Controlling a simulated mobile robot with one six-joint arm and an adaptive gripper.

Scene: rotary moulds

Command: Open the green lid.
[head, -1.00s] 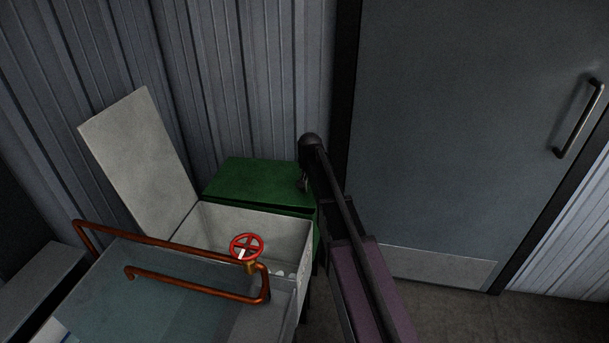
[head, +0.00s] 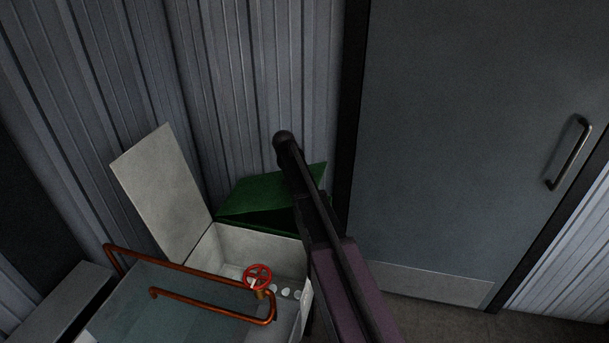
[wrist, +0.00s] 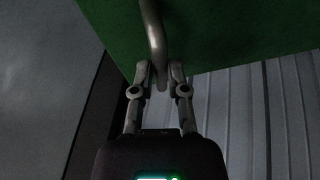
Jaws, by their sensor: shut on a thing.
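The green lid (head: 262,194) tops the green box behind the open white box. It is tilted partly up, with a dark gap under its front right edge. In the wrist view the green lid (wrist: 215,30) fills the top, with a grey metal handle (wrist: 154,35) on it. My gripper (wrist: 160,78) is shut on this handle, one finger on each side. In the head view my arm hides the handle, the fingers and the right part of the green box.
The white box has its lid (head: 162,190) standing open. A grey door (head: 460,150) with a bar handle is on the right. The corrugated wall (head: 255,90) rises close behind the lid.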

